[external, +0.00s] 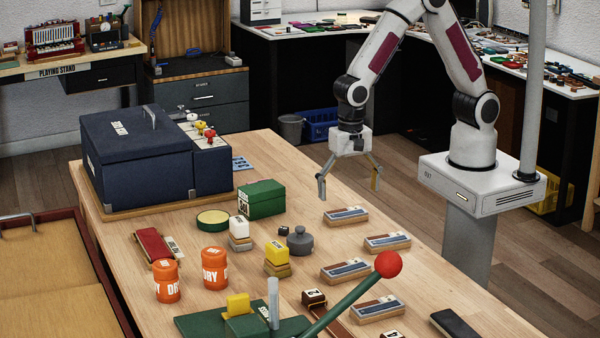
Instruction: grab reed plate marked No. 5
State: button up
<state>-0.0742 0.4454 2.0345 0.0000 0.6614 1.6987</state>
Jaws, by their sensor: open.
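Several small wooden blocks, each with a blue and silvery plate on top, lie on the right part of the wooden table. They look like the reed plates. One block (346,216) is at the back, one (387,243) at the right, one (345,270) at the middle and one (377,308) nearer the front. Their markings are too small to read, so I cannot tell which is No. 5. My gripper (348,190) is open and empty, pointing down with its fingers spread. In the picture it appears just above the rearmost block, apart from it.
A green lever with a red knob (388,264) rises beside the front blocks. Orange cans (215,268), a green box (261,199), a grey weight (300,240) and yellow-topped blocks (277,253) stand left. A large navy case (140,160) fills the back left.

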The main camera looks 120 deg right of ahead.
aim_at(346, 211)
jog(key=shift+w+d+f, duration=0.1)
jog(key=shift+w+f, duration=0.05)
jog(key=shift+f, duration=1.15)
jog(key=shift+w+d+f, duration=0.1)
jog(key=shift+f, duration=1.2)
jog(key=c, duration=1.3)
